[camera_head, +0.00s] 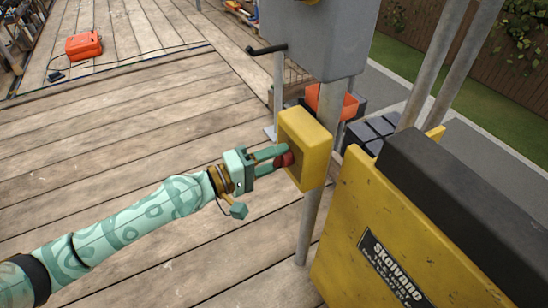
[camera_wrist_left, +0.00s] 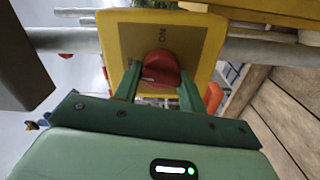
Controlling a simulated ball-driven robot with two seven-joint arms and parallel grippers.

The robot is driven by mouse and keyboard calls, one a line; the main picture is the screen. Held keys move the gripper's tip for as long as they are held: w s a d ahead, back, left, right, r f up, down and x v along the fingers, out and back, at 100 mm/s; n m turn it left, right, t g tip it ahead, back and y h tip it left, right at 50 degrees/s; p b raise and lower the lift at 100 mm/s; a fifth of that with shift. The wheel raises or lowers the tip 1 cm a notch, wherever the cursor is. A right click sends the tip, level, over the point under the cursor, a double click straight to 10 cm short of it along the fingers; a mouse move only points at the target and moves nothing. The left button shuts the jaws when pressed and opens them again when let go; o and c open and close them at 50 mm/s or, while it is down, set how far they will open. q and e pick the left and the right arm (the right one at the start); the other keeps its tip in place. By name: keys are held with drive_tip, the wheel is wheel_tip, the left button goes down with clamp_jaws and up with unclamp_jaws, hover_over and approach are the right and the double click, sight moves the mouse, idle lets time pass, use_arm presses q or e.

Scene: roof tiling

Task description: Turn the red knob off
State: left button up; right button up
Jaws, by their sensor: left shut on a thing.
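The red knob (camera_wrist_left: 160,68) sits on the front of a yellow switch box (camera_wrist_left: 211,38) in the left wrist view, with an "ON" label above it. In the head view the knob (camera_head: 284,160) shows at the left face of the yellow box (camera_head: 314,150), which is fixed to a grey metal post. My left gripper (camera_head: 280,158) reaches in from the left and is shut on the knob. Its two fingers stand on either side of the knob in the left wrist view (camera_wrist_left: 158,82). My right gripper is not in view.
A large yellow machine (camera_head: 375,230) with a black top stands at the right, close to the box. A grey cabinet (camera_head: 315,38) with a black crank handle (camera_head: 266,49) is above the box. An orange case (camera_head: 84,46) lies far left. The wooden deck (camera_head: 130,140) is mostly clear.

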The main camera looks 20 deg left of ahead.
use_arm(q)
drive_tip(key=shift+w+a+n, duration=0.1)
drive_tip(key=shift+n, duration=0.8)
drive_tip(key=o, duration=0.9)
drive_tip(key=shift+o, duration=0.3)
drive_tip(key=shift+f, duration=0.1)
